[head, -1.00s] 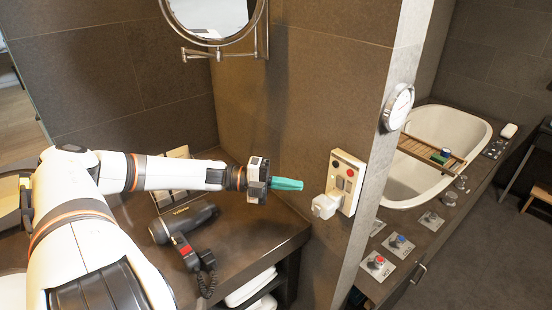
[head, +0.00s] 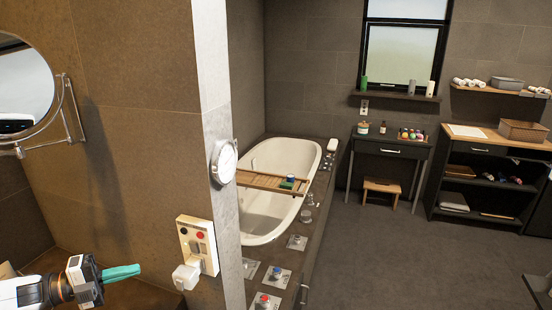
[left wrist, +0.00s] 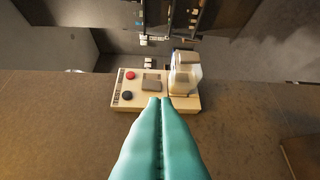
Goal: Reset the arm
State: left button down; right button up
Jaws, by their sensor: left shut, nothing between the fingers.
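My left gripper (head: 122,272) shows at the lower left of the head view, with teal fingers pointing right. Its fingers are shut with nothing between them. It also shows in the left wrist view (left wrist: 160,101), its fingertips in front of a cream wall panel (left wrist: 120,88). That panel, with a red and a black button, also shows in the head view (head: 197,245), to the right of the gripper and apart from it. A white plug-like block (head: 186,277) sits at the panel's lower part. My right gripper is not in view.
A round mirror (head: 22,85) on a wall bracket is at the upper left. A round dial (head: 224,162) is on the wall's end. Beyond it are a bathtub (head: 262,228) with a wooden tray, a desk (head: 390,148) and shelves (head: 490,175).

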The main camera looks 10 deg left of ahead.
pick_arm(q)
jog(key=s+d+f+n+y, duration=0.2)
jog(key=d+f+n+y, duration=0.2)
jog(key=d+f+n, duration=0.4)
jog(key=s+d+f+n+y, duration=0.2)
jog(key=d+f+n+y, duration=0.25)
jog(key=d+f, duration=0.4)
jog(key=s+d+n+g+y, duration=0.2)
jog(key=s+d+n+g, duration=0.15)
jog(key=s+n, duration=0.3)
jog(key=s+d+n+g+y, duration=0.35)
jog(key=s+n, duration=0.25)
jog(key=s, duration=0.2)
notch_tip(320, 180, down, 27)
jog(key=s+g+b, duration=0.1)
jog(key=g+b, duration=0.1)
jog(key=s+a+f+g+b, duration=0.1)
jog(key=s+a+f+b, duration=0.1)
jog(key=s+f, duration=1.5)
notch_tip(320, 180, down, 3)
jog(key=shift+s+a+h, duration=0.25)
jog(key=shift+a+h, duration=0.05)
jog(key=shift+a, duration=0.4)
